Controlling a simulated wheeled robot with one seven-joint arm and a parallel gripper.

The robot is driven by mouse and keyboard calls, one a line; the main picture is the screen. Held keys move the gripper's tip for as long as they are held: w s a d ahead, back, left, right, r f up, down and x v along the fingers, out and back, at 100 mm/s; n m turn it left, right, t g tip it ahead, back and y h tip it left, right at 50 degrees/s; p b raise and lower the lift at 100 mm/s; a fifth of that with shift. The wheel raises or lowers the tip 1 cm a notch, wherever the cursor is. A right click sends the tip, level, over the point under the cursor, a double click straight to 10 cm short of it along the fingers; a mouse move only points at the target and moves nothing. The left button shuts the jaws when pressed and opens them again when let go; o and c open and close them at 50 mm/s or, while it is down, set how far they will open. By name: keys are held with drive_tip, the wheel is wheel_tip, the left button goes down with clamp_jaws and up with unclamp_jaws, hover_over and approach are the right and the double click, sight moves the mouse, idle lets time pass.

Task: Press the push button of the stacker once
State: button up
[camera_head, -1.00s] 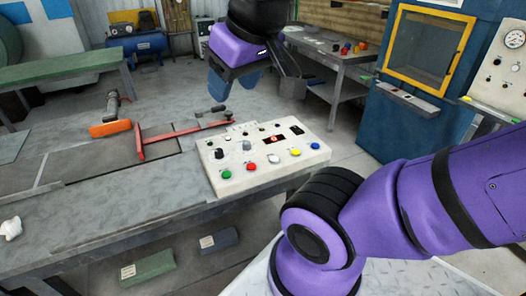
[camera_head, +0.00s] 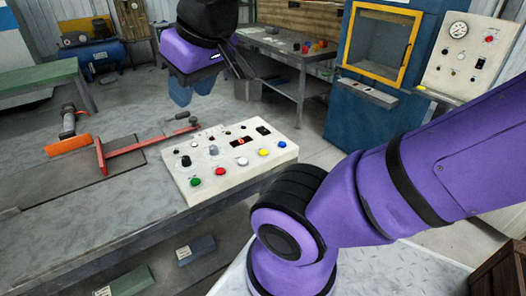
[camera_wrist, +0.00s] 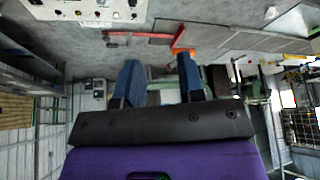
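A pale control box (camera_head: 236,173) sits on the grey workbench, its sloped top carrying several coloured buttons, knobs and a small red display. Its front row has a green button (camera_head: 195,182), a red button (camera_head: 220,171), a yellow button (camera_head: 263,152) and a blue button (camera_head: 282,144). No label is readable, so I cannot tell which control belongs to the stacker. My gripper (camera_head: 194,91) hangs above and behind the box, touching nothing. In the wrist view my gripper (camera_wrist: 158,78) has its two blue fingers apart and empty. The box (camera_wrist: 97,13) shows there at the top left, partly cut off.
A red-handled lever (camera_head: 135,149) and an orange-headed tool (camera_head: 68,143) are on the workbench (camera_head: 90,218) left of the box. A blue cabinet (camera_head: 358,126) with a yellow-framed window stands at the back right. A gauge panel (camera_head: 472,55) is beside it.

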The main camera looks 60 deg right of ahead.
clamp_jaws()
idle(1.4)
